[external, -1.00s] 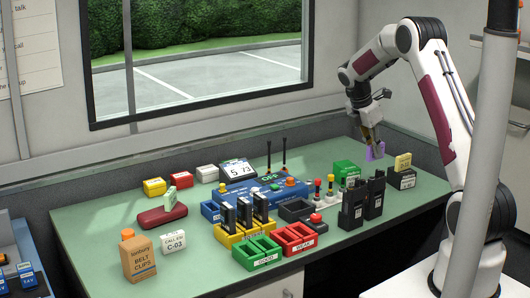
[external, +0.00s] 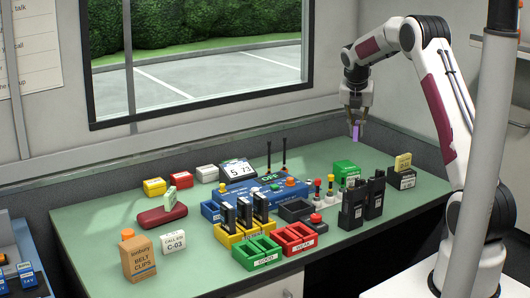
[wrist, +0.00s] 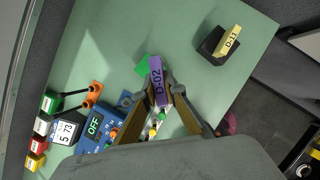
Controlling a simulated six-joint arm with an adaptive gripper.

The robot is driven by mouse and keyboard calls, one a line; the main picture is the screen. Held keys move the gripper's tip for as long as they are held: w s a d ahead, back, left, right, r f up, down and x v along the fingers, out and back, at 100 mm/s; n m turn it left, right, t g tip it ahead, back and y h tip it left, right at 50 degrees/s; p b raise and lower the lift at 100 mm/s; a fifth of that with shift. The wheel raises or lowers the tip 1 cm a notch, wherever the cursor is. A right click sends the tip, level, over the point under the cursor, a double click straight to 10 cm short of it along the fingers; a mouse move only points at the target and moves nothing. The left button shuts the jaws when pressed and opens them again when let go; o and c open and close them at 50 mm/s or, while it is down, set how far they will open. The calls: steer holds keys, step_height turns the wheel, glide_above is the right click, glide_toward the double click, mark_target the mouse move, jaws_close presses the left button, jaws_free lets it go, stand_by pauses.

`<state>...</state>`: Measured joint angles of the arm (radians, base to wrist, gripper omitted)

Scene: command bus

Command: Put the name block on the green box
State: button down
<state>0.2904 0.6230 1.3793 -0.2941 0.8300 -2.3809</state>
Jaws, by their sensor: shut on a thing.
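A purple name block (external: 355,132) is held upright between the fingertips of my gripper (external: 356,118), in the air above the back right of the table. In the wrist view the purple block (wrist: 157,80) reads D-02, and my gripper (wrist: 159,92) is shut on it. A green box (external: 346,171) stands on the table below the block and slightly to its left. In the wrist view the green box (wrist: 142,68) is partly hidden behind the held block. Block and box are apart.
A black box (external: 402,181) with a yellow D-11 block (external: 403,162) on it stands to the right. Two black radios (external: 375,195) stand in front of the green box. A blue console (external: 250,192) with antennas lies to the left. The air around the held block is clear.

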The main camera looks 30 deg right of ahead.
steer(key=shift+w+n, duration=0.1)
steer(key=shift+n, duration=0.4)
steer(key=shift+f, duration=0.1)
glide_above(353, 167)
steer(key=s+a, duration=0.1)
steer(key=shift+s+f, duration=0.2)
steer(key=shift+f, duration=2.2)
steer(key=shift+f, duration=0.1)
steer(key=shift+f, duration=2.4)
steer(key=shift+f, duration=0.15)
steer(key=c, duration=2.1)
jaws_free()
